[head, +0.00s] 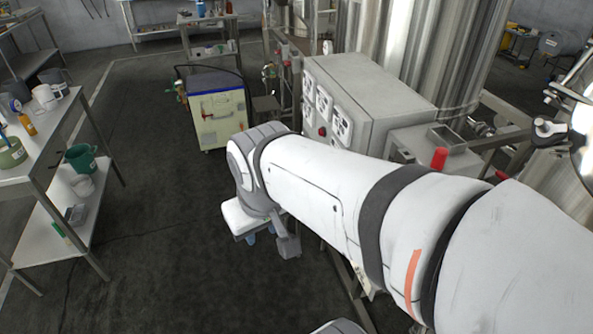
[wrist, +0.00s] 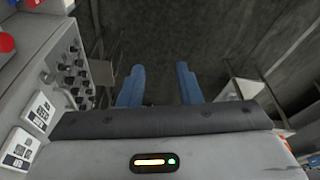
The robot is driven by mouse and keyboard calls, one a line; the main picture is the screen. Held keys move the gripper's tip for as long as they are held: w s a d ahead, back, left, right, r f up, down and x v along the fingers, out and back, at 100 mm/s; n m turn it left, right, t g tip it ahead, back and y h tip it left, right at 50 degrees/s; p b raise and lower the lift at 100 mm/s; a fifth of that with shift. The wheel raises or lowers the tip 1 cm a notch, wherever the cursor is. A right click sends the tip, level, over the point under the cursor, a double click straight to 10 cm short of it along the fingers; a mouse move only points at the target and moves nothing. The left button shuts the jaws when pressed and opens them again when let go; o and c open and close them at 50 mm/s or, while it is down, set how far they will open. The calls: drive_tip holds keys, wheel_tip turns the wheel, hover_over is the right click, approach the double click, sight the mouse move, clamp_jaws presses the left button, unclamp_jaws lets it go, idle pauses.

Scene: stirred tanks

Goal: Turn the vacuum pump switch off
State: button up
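A grey control cabinet (head: 375,88) stands right of centre in the head view, with white panels, dials and a red button on its front. The wrist view shows a grey panel (wrist: 60,82) at the left, with several black knobs, white labelled plates and a red knob (wrist: 7,42) near the corner. I cannot tell which control is the vacuum pump switch; no label is readable. My gripper (wrist: 159,84) has two blue fingers wide apart, with only dark floor behind the gap. It is right of the knobs in the wrist view and touches none that I can see.
A cream wheeled cabinet (head: 217,112) with a red handle stands on the floor behind. A workbench (head: 48,165) with cups and a green bucket (head: 82,157) is at the left. Large steel tanks (head: 425,40) rise behind the control cabinet. The floor at left centre is clear.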

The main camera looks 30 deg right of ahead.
drive_tip(key=w+d+f+n+g+h+b, duration=0.7)
drive_tip(key=w+d+f+n+h, duration=0.2)
drive_tip(key=w+d+f+h, duration=0.85)
drive_tip(key=s+d+f+p, duration=0.1)
drive_tip(key=s+d, duration=0.2)
drive_tip(key=d, duration=0.5)
drive_tip(key=shift+s+d+f+p, duration=0.15)
drive_tip(key=shift+s+f+p, duration=0.05)
drive_tip(key=shift+f+p, duration=0.2)
drive_tip(key=shift+y, duration=0.25)
drive_tip(key=shift+c, duration=0.2)
